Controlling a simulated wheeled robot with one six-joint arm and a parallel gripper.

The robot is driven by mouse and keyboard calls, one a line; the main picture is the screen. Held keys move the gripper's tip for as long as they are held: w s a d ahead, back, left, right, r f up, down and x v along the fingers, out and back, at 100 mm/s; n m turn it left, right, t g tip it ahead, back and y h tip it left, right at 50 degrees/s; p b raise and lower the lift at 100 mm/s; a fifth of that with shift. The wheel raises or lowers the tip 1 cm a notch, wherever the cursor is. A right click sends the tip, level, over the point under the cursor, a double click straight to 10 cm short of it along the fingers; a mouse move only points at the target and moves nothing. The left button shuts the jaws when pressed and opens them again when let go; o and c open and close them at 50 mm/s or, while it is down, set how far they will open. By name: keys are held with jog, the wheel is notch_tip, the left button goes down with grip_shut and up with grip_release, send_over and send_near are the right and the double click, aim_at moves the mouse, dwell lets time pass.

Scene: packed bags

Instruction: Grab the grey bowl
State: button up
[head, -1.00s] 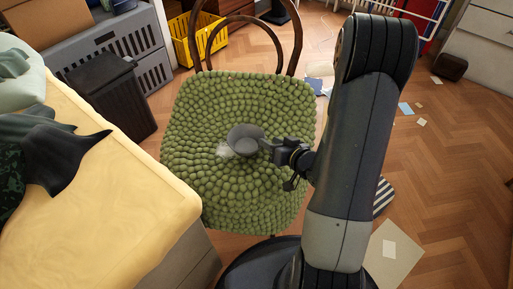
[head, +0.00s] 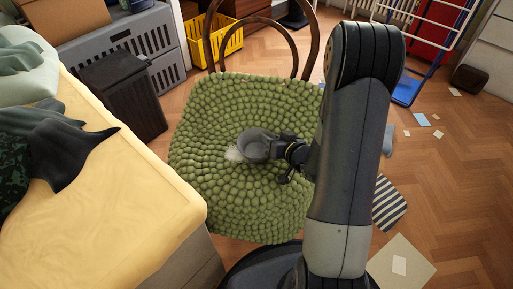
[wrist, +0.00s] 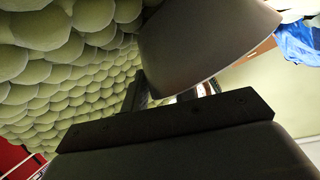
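The grey bowl (head: 256,146) is over the middle of a green, pebbled chair seat (head: 215,205). In the head view it looks tilted, and I cannot tell if it rests fully on the seat. My gripper (head: 279,150) is at the bowl's right side, with its fingers at the rim. In the wrist view the bowl (wrist: 205,40) fills the upper middle, and a dark finger (wrist: 138,92) reaches up to its edge. The bowl hides part of the fingers, so I cannot tell whether they are closed on its wall.
A yellow-covered table (head: 110,220) stands close on the left. The chair's curved wooden back (head: 303,45) rises behind the seat. A black bin (head: 125,95) and a yellow crate (head: 215,45) stand beyond. Papers lie on the wooden floor to the right.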

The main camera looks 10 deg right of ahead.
grip_shut()
dwell(0.3)
